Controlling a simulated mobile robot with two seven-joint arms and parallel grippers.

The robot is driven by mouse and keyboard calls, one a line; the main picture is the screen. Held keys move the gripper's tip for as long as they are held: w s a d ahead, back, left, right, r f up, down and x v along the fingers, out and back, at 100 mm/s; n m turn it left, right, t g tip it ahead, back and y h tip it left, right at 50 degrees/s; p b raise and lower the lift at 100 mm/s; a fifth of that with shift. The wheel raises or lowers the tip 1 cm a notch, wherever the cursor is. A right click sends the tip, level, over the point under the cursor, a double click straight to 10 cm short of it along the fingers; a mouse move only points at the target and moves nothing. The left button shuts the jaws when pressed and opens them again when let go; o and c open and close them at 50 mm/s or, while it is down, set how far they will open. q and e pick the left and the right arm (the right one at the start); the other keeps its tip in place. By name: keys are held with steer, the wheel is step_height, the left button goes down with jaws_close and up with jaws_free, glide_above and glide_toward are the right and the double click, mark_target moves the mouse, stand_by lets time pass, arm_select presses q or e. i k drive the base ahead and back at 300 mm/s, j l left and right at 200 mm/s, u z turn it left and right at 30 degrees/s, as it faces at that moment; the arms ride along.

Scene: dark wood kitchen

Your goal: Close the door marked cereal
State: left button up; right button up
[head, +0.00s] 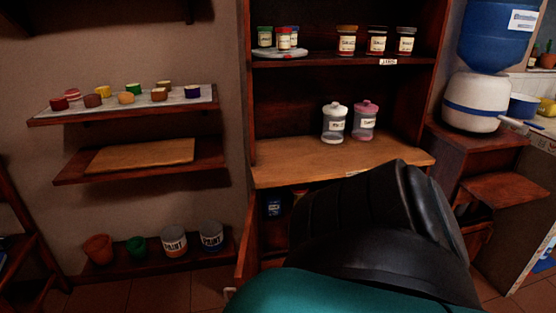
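A narrow wooden door (246,240) stands open at the left side of the lower cupboard, under the light wood counter (300,172). I see it almost edge-on, and I cannot read any marking on it. A small pale piece (229,293) shows near its bottom; I cannot tell whether it is a label or a handle. Inside the cupboard, a blue container (273,207) shows at the left. A large black and teal part of my own arm covers the middle and right of the cupboard front. Neither gripper's fingers show.
Two lidded jars (334,122) stand on the counter, with several spice jars (376,40) above. Left are wall shelves (125,108) and a low shelf with paint cans (174,243). A water dispenser (476,100) stands right. A strip of tiled floor (160,295) is clear.

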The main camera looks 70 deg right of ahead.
mark_target(248, 258)
steer(key=i+z, duration=0.15)
steer(key=z, duration=0.3)
steer(key=i+j+z, duration=0.1)
steer(key=z, duration=0.35)
steer(key=i+j+z, duration=0.1)
steer(key=z, duration=0.35)
steer(key=i+j+z, duration=0.1)
steer(key=z, duration=0.3)
steer(key=i+j+z, duration=0.1)
steer(key=j+z, duration=0.15)
steer(key=z, duration=0.15)
steer(key=j+z, duration=0.2)
steer(key=z, duration=0.15)
steer(key=i+j+z, duration=0.2)
steer(key=j+z, duration=0.4)
steer(key=z, duration=0.3)
steer(key=j+z, duration=0.15)
steer(key=z, duration=0.25)
steer(key=j+z, duration=0.25)
steer(key=j, duration=0.2)
steer(key=k+j+z, duration=0.25)
steer(key=j, duration=0.15)
steer(key=k+j, duration=0.1)
steer(key=j, duration=0.7)
steer(key=k+j+z, duration=0.1)
steer(key=j, duration=0.3)
steer(key=k, duration=0.05)
